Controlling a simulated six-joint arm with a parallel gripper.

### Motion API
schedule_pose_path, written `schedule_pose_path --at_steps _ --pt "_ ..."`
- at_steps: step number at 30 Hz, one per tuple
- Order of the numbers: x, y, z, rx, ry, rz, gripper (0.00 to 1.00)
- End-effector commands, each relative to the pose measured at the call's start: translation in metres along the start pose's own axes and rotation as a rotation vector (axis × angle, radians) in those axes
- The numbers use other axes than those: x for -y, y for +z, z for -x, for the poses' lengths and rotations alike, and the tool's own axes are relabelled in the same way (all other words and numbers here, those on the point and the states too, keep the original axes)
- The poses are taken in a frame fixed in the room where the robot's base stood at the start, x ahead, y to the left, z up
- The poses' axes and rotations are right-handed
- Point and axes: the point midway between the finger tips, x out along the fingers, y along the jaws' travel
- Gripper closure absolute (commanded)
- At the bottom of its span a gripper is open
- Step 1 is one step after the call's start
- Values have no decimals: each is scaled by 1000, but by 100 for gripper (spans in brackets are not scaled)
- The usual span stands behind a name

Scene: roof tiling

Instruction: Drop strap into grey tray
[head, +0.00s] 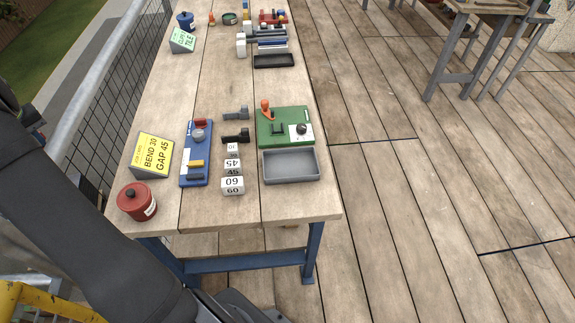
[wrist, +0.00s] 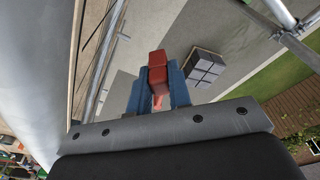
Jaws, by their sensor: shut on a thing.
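The grey tray (head: 291,166) lies on the near right part of the wooden table in the head view, and it looks empty. My gripper (wrist: 156,88) shows in the wrist view with its blue fingers shut on a red block-like piece (wrist: 157,66). I cannot tell whether this red piece is part of the strap. My gripper is outside the head view; only my dark arm crosses the lower left there. In the wrist view the held piece is over ground beyond a railing, away from the table.
Next to the tray is a green board (head: 285,134) with an orange-handled tool. Left of it are number blocks (head: 232,185), a black clamp-like part (head: 236,137), a blue jig (head: 196,160), a yellow sign (head: 152,155) and a red pot (head: 137,202). A mesh railing (head: 117,80) runs along the table's left.

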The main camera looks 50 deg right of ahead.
Motion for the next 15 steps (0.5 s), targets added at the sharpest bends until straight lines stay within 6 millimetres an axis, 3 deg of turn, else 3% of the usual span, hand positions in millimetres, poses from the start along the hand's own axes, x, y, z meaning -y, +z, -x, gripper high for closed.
schedule_pose_path --at_steps 11,15 --pt "0 0 0 0 0 -1 97" --pt "-11 -7 12 -4 5 -33 97"
